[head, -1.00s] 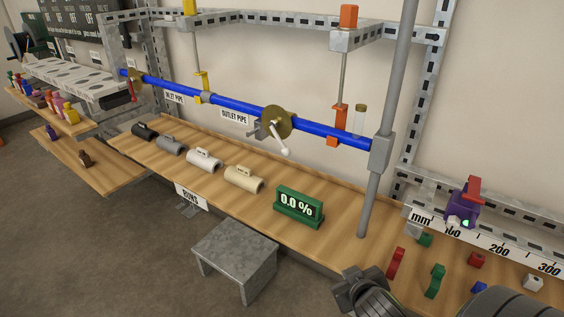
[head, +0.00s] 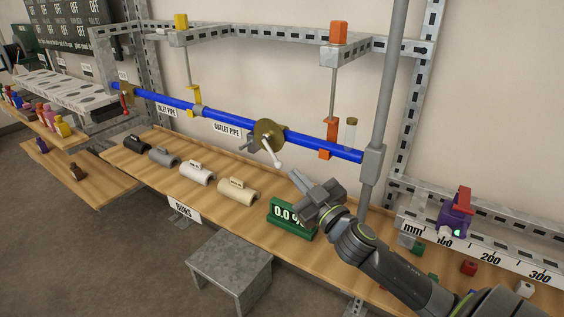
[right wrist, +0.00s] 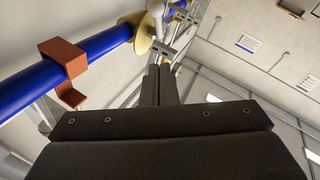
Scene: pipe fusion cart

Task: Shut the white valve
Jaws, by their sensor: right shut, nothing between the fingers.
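The white valve (head: 271,151) is a white lever in front of a round brass disc (head: 265,130) on the blue outlet pipe (head: 310,145). Its lever points down and slightly right in the head view. My right gripper (head: 298,180) is shut and empty, just below and right of the lever, apparently apart from it. In the right wrist view the closed fingers (right wrist: 157,84) point toward the brass disc (right wrist: 138,33) and a white valve part (right wrist: 157,9) near the top edge. My left gripper is not in view.
A green display (head: 284,213) stands on the wooden bench below my right gripper, partly hidden by it. A grey post (head: 382,115) rises right of the valve. An orange clamp (head: 327,140) holds the pipe. Several pipe pieces lie on the bench to the left.

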